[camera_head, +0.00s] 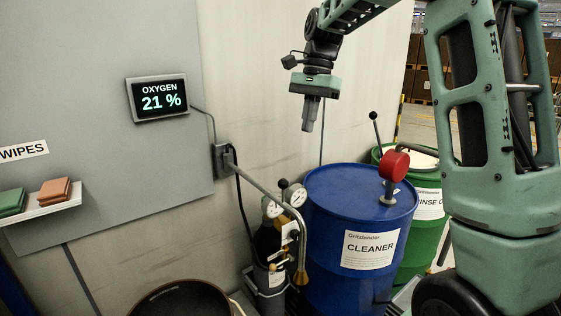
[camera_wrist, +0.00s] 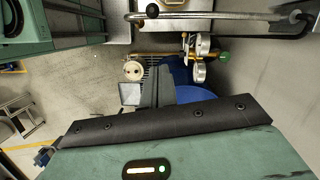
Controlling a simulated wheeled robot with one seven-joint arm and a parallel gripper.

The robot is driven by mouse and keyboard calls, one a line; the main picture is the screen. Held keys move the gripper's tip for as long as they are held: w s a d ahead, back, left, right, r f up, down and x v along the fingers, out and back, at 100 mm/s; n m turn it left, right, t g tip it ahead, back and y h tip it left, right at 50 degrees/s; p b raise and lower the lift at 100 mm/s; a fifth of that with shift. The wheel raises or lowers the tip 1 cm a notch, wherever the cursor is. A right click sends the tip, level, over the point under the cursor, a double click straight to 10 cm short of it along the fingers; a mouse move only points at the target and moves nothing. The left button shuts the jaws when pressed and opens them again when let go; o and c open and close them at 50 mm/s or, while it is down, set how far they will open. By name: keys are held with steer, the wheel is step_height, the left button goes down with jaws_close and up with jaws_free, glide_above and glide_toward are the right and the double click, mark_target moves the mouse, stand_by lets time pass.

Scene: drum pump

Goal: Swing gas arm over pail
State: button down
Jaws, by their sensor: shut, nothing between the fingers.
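The gas arm (camera_head: 262,188) is a grey tube that runs from a wall bracket (camera_head: 222,160) to the right, then bends down to a brass-coloured end (camera_head: 300,276) in front of the blue drum. A black ball knob (camera_head: 283,184) stands up near its bend. The pail (camera_head: 180,291) is a dark round vessel at the bottom edge, left of the arm's end and partly cut off. My gripper (camera_head: 308,128) is shut and empty, high above the blue drum, apart from the gas arm. In the wrist view, the grey bar with a black knob (camera_wrist: 152,10) runs along the top, beyond the shut fingers (camera_wrist: 157,72).
A blue CLEANER drum (camera_head: 350,222) with a red-headed pump (camera_head: 395,165) stands below my gripper, a green drum (camera_head: 428,222) behind it. Gas bottles with gauges (camera_head: 294,195) stand left of the blue drum. An oxygen display (camera_head: 160,98) reads 21 %. A wipes shelf (camera_head: 45,208) is at left.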

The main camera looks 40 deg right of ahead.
steer(key=shift+d+r, duration=0.1)
steer(key=shift+d, duration=0.1)
steer(key=a+f+p, duration=0.1)
steer(key=a+f, duration=0.2)
steer(key=f, duration=0.2)
steer(key=s+a+f+p, duration=0.1)
steer(key=a+f+p, duration=0.1)
steer(key=f, duration=0.3)
steer(key=shift+s+a+f, duration=0.2)
steer(key=shift+a+f, duration=0.05)
steer(key=shift+a, duration=0.3)
steer(key=shift+a, duration=0.15)
